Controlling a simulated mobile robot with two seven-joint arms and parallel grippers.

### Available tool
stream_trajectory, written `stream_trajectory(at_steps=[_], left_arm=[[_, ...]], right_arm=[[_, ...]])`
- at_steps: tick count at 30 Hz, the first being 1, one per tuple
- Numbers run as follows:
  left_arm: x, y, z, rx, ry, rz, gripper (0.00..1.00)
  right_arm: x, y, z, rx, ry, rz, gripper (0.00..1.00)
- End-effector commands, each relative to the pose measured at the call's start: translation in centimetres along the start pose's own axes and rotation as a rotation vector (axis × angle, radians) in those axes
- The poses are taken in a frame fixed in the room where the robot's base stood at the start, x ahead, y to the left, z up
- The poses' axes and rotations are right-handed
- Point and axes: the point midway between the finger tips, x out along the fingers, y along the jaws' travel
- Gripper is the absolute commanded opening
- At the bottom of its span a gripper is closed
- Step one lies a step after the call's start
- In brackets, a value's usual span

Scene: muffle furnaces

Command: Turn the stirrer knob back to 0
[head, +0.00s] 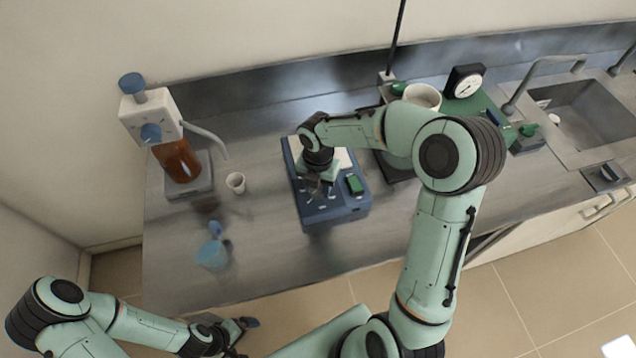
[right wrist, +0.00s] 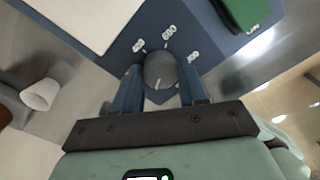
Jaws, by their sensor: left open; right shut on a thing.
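The stirrer (head: 345,211) is a blue box with a pale top plate and a green switch (head: 354,184) on its front part. Its grey round knob (right wrist: 159,68) shows in the right wrist view, with white number marks around it and a light pointer line toward the bottom of that picture. My right gripper (right wrist: 161,86) is shut on the knob, one blue finger on each side. In the head view my right gripper (head: 316,186) covers the knob. My left gripper (head: 243,325) is open and empty at the bottom, away from the stirrer.
A white dispenser with an amber bottle (head: 178,160) stands at the left. A green apparatus with a dial (head: 465,82) and a sink (head: 580,115) lie to the right.

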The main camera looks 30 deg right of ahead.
Motion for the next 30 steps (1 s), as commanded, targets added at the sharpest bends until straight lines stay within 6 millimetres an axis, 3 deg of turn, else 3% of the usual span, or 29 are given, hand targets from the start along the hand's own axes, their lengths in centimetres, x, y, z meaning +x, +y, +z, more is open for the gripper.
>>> stream_trajectory(at_steps=[17,18,20,30], left_arm=[[-0.21,0.16,-0.25,0.001,0.003,0.001,1.00],[-0.21,0.16,-0.25,0.001,0.003,0.001,1.00],[-0.21,0.16,-0.25,0.001,0.003,0.001,1.00],[-0.18,0.14,-0.21,0.001,0.002,0.001,1.00]], right_arm=[[-0.29,0.19,0.23,-0.039,-0.009,0.007,0.11],[-0.29,0.19,0.23,-0.039,-0.009,0.007,0.45],[-0.27,0.18,0.21,-0.039,-0.008,0.006,0.64],[-0.26,0.07,0.09,-0.036,-0.003,0.003,0.67]])
